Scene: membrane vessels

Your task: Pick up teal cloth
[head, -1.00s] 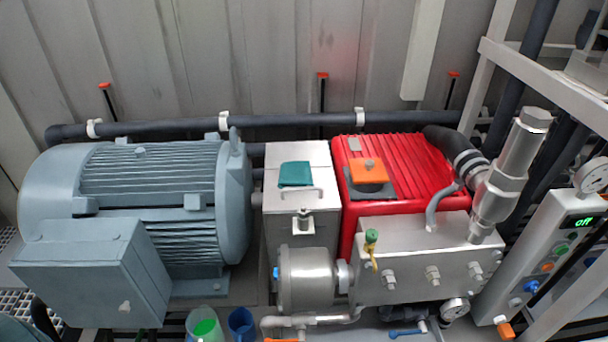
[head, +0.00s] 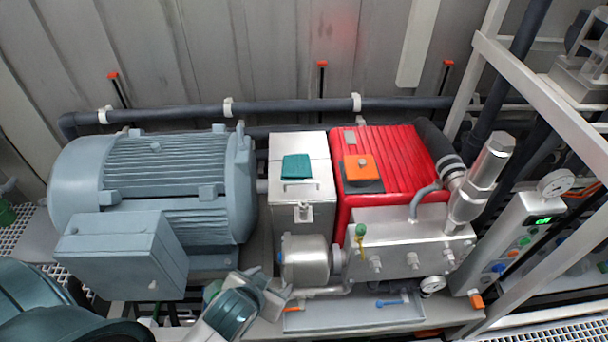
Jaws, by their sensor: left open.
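The teal cloth (head: 296,167) lies folded on the flat top of the silver metal box, between the grey motor and the red pump housing. My left gripper (head: 281,296) is low in the picture, in front of the machine and well below the cloth. It is open, and nothing shows between its fingers. My left arm comes in from the bottom left corner. My right gripper does not show. The whole top of the cloth is in plain sight.
The box (head: 310,196) has a handle in front of the cloth. The red housing (head: 392,160) carries an orange block (head: 360,168). The grey motor (head: 150,190) stands left. A dark pipe (head: 290,108) runs behind. A tray (head: 350,318) with a blue-handled tool lies in front.

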